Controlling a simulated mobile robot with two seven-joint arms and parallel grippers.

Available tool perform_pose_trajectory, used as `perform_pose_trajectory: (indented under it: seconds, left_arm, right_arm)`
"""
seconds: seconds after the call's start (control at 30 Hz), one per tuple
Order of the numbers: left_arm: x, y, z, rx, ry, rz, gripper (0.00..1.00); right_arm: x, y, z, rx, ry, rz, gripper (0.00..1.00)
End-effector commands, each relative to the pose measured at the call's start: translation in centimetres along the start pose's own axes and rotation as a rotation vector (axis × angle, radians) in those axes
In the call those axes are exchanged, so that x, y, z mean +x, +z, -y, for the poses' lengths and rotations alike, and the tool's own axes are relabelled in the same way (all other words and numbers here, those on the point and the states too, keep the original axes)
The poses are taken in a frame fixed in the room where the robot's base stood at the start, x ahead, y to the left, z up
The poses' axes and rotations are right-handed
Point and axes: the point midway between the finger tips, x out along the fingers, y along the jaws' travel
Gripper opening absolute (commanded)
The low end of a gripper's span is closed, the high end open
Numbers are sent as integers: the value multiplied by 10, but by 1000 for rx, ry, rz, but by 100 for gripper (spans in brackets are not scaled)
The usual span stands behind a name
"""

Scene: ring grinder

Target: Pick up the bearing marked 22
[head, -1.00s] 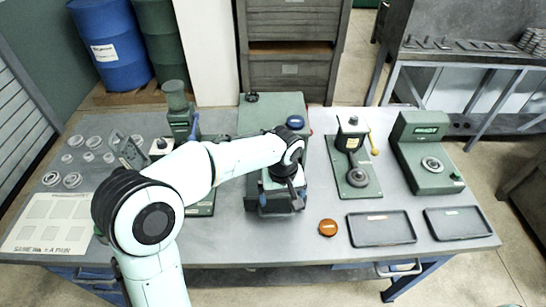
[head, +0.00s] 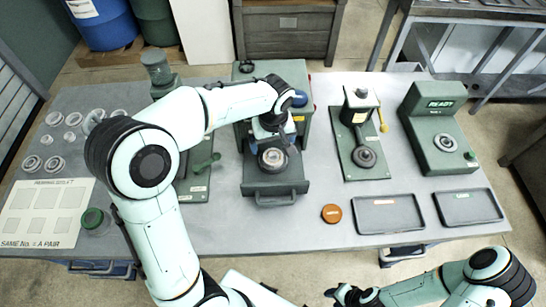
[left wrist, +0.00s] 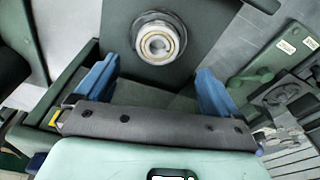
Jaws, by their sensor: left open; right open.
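A metal bearing (head: 273,160) sits on the pulled-out green drawer (head: 275,190) at the front of the middle machine. It also shows in the left wrist view (left wrist: 158,42) as a ring with a pale centre; no number on it is legible. My left gripper (head: 270,138) is open just behind the bearing in the head view. In the left wrist view its blue fingers (left wrist: 158,80) are spread, with the bearing beyond them and untouched. Several other bearings (head: 54,164) lie at the table's left. My right gripper (head: 347,296) is open at the bottom edge, away from the table.
A green press (head: 170,90) stands left of the machine (head: 245,90). A gauge stand (head: 360,140) and a green READY device (head: 440,130) stand to the right. Two dark trays (head: 388,229) and an orange disc (head: 332,213) lie near the front edge. A marked sheet (head: 45,200) lies front left.

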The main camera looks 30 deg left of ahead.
Motion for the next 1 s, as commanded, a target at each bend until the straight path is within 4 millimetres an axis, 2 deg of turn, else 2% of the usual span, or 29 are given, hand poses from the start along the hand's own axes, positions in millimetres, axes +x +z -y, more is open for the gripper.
perform_pose_trajectory:
  seconds: [0.23, 0.5, 0.8, 0.97, 1.0]
  left_arm:
    - [19, 3, -1, 2, -2, 1, 96]
    - [56, 7, -3, 0, -2, 1, 96]
    - [61, 7, -4, 0, 2, -1, 96]
    - [60, 7, -4, 0, 2, -1, 44]
    - [60, 7, -4, 0, 2, -1, 30]
  right_arm:
    - [0, 0, 1, -1, -1, -1, 40]
    - [-2, -2, 2, -2, -1, -3, 40]
    - [-2, -2, 2, -2, -1, -3, 40]
    - [-2, -2, 2, -2, -1, -3, 40]
    - [-2, -2, 2, -2, -1, -3, 40]
